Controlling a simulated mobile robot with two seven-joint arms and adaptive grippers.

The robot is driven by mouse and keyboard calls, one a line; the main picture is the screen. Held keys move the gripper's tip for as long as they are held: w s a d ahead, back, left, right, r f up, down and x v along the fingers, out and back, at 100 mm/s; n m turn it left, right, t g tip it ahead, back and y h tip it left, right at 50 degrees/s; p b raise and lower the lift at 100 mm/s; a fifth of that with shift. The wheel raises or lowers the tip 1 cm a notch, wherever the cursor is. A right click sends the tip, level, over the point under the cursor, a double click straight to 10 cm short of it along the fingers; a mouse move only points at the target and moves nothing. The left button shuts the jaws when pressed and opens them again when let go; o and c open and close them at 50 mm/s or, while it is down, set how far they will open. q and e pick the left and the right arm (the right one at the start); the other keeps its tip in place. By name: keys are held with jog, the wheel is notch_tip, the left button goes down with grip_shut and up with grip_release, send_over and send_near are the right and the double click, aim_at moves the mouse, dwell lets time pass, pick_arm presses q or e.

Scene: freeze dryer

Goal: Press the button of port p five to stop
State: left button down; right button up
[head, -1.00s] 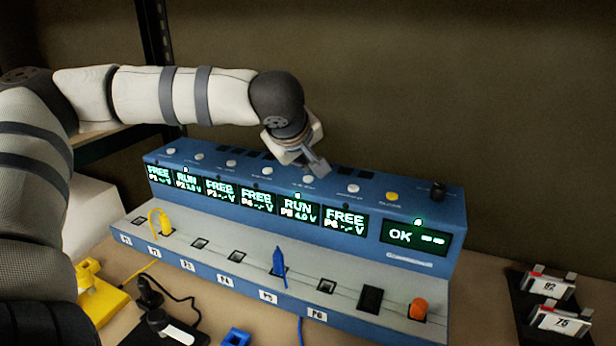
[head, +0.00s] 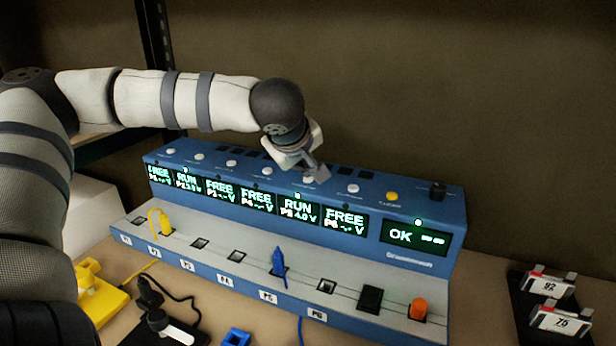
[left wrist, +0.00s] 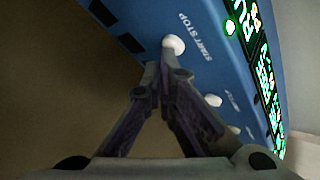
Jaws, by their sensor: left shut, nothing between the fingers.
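The blue charger-like unit (head: 300,205) stands on the table with a row of screens and white buttons. The P5 screen (head: 299,209) reads RUN with a lit light above it. The white P5 button (head: 308,180) is on the top face above that screen. My left gripper (head: 319,175) is shut and empty, its tips beside and just above that button. In the left wrist view the shut fingertips (left wrist: 160,72) point at a white button (left wrist: 173,46) marked START STOP. Whether they touch it I cannot tell. My right gripper is not in view.
The P2 screen (head: 186,181) also reads RUN; the other port screens read FREE. A blue plug (head: 278,262) stands in the P5 slot, a yellow plug (head: 165,224) in P2. Other white buttons and a yellow button (head: 391,196) flank P5's. Labelled blocks (head: 561,319) lie at right.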

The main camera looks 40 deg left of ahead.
aim_at(304, 178)
pick_arm(q)
jog(key=shift+f, duration=0.15)
dwell(0.3)
notch_tip(304, 178, up, 7)
dwell(0.8)
dwell(0.6)
